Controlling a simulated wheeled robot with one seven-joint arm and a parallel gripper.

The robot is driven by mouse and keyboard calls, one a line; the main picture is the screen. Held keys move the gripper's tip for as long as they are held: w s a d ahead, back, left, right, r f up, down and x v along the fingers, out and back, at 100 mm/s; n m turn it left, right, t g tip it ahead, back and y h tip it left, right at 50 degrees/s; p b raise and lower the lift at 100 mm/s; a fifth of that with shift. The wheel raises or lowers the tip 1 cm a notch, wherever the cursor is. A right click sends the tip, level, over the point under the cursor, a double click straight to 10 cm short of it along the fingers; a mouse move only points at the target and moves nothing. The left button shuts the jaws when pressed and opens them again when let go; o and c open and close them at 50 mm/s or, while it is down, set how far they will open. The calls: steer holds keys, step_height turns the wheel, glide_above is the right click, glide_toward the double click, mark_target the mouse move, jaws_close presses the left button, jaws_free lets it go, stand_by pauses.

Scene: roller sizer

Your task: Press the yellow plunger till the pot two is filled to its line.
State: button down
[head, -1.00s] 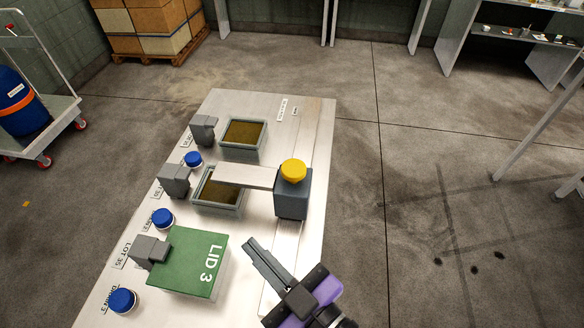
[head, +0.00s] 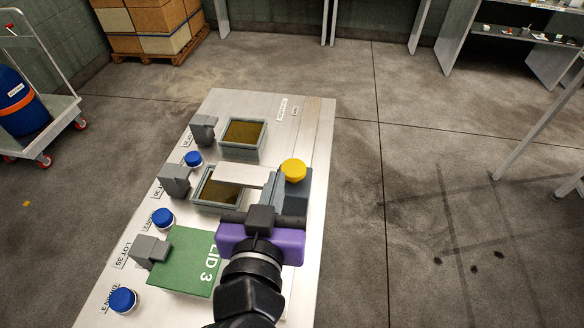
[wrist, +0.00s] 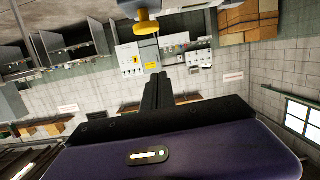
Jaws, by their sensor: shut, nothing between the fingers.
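The yellow plunger (head: 293,170) tops the grey dispenser (head: 295,197), whose flat pale spout (head: 241,175) reaches left over the middle pot (head: 207,205). I take this as pot two. It shows an olive-brown content below its rim, partly covered by the spout; I cannot make out a fill line. My gripper (head: 262,218) is in front of the dispenser, its body over the right part of the green lid, and its fingertips are hard to make out there. In the wrist view the shut, empty fingers (wrist: 158,80) point toward the yellow plunger (wrist: 147,22), apart from it.
A far pot (head: 242,139) and a green lid marked LID 3 (head: 184,262) stand on the same metal bench (head: 312,130). Grey blocks and blue-capped knobs (head: 163,218) line its left side. Open floor lies to the right.

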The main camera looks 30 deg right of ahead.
steer(key=shift+s+d+f+m+g+h, duration=0.3)
steer(key=shift+s+d+f+m+g, duration=0.1)
steer(key=shift+m, duration=0.1)
steer(key=p, duration=0.2)
glide_above(292, 180)
steer(key=shift+w+d+f, duration=0.15)
steer(key=shift+f, duration=0.45)
steer(key=shift+w+d+f, duration=0.1)
steer(key=shift+f, duration=0.45)
steer(key=f, duration=0.2)
steer(key=shift+s+a+f, duration=0.15)
steer(key=shift+a+f, duration=0.05)
steer(key=shift+f, duration=0.85)
steer(key=shift+f+b, duration=1.4)
steer(key=shift+f, duration=0.3)
